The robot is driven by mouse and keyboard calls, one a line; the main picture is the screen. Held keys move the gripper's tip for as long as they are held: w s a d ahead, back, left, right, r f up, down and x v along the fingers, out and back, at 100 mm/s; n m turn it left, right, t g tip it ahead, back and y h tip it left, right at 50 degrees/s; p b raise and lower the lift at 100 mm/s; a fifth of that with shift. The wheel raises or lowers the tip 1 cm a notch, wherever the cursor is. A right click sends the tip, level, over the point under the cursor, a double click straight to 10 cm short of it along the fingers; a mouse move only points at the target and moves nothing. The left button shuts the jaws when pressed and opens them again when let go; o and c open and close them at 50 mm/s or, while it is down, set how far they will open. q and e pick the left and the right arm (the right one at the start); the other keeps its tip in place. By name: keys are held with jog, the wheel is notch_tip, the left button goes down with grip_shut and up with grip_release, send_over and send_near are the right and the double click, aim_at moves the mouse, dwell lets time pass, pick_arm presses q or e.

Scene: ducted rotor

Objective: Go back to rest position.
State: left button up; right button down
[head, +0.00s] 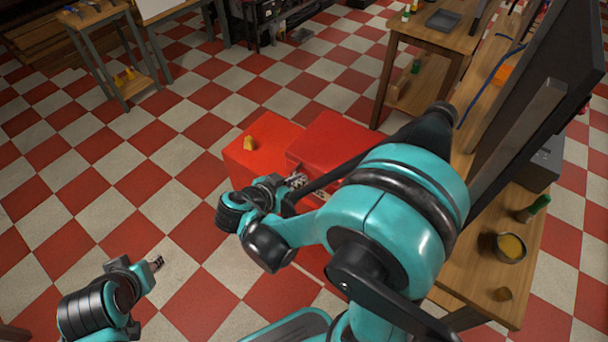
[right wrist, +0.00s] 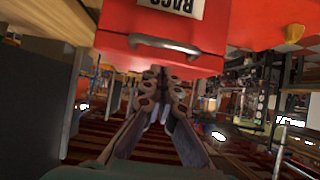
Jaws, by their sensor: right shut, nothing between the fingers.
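My right gripper (head: 296,181) is at the end of the teal and black arm in the middle of the head view, close in front of a red box-like cabinet (head: 331,139). In the right wrist view its fingers (right wrist: 160,82) come together, with nothing seen between them. The red cabinet, with a grey handle and a label, shows just beyond the fingertips in that view (right wrist: 115,22). My left gripper (head: 156,263) is at the lower left of the head view, over the checkered floor; its fingers are too small to tell open from shut.
A wooden workbench (head: 470,290) with a dark panel and a cup of yellow stuff (head: 510,247) stands at right, close to my right arm. Open checkered floor (head: 110,190) lies at left.

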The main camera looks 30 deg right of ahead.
jog(key=s+a+f, duration=0.1)
jog(key=s+a, duration=0.2)
jog(key=a, duration=0.3)
jog(key=s+d+r+n+t+y, duration=0.1)
jog(key=s+r+n+y, duration=0.4)
jog(key=n+y, duration=0.5)
jog(key=shift+d+r+n+t+p, duration=0.4)
jog(key=shift+d+r+n, duration=0.25)
jog(key=shift+n, duration=0.55)
dwell(1.1)
